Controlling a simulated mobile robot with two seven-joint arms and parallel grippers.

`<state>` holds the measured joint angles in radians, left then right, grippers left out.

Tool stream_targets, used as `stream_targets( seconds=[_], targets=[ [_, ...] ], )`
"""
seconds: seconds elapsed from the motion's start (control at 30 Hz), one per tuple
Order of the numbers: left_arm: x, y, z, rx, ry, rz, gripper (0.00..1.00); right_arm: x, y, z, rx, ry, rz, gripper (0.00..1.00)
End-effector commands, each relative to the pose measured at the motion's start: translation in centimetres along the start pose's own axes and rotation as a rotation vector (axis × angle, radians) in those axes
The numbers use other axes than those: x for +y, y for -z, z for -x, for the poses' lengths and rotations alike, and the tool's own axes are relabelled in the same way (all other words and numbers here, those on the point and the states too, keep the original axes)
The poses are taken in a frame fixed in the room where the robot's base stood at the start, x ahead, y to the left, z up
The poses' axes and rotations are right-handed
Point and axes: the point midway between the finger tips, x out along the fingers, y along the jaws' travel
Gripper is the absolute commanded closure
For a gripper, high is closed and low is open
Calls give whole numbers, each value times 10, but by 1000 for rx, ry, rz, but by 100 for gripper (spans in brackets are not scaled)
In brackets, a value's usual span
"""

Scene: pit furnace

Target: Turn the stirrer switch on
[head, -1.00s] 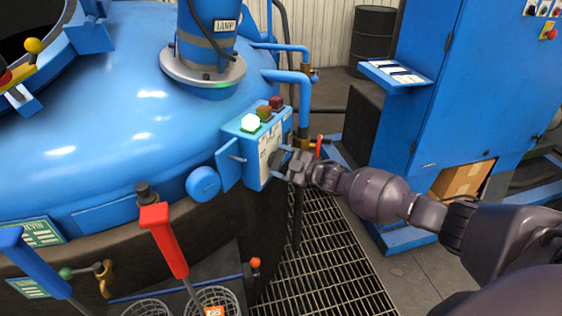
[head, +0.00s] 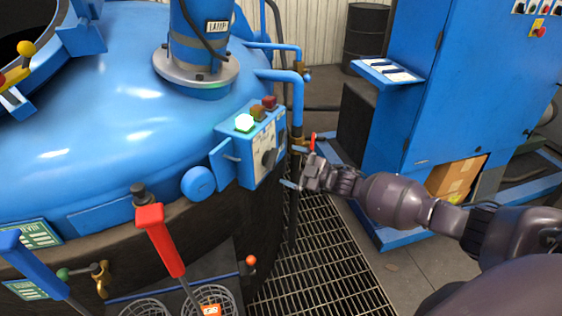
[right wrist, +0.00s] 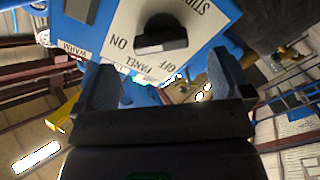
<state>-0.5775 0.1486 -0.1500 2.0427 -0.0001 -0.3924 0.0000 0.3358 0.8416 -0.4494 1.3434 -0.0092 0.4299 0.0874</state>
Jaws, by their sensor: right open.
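The stirrer switch is a black knob (head: 269,157) on the white face of a small blue control box (head: 232,143) on the furnace side. In the right wrist view the knob (right wrist: 161,36) shows close up, with ON printed to its left and OFF below it. Its grip bar lies nearly level in that picture, one end toward ON; I cannot tell which end is the pointer. My right gripper (head: 294,166) is open and empty, just right of the knob and apart from it. Its two fingers (right wrist: 158,90) are spread in the wrist view. My left gripper is not in view.
The box top has a lit green lamp (head: 245,123) and unlit amber and red ones. A blue pipe (head: 298,95) with a red-handled valve stands close behind my right gripper. A red lever (head: 160,238) is at lower left. Floor grating (head: 320,255) lies below; a blue cabinet (head: 455,90) is right.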

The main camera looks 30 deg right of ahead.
Motion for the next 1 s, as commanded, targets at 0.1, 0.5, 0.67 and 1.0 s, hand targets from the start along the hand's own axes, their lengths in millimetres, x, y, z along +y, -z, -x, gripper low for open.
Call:
stream_targets(
  seconds=[0.1,0.5,0.67,1.0],
  targets=[
    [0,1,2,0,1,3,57,1,0,21,-1,0,0,3],
    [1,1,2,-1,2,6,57,0,0,48,0,0,0,3],
    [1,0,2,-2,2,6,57,0,0,48,0,0,-1,3],
    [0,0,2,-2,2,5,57,0,0,47,-1,-1,1,3]
  ],
)
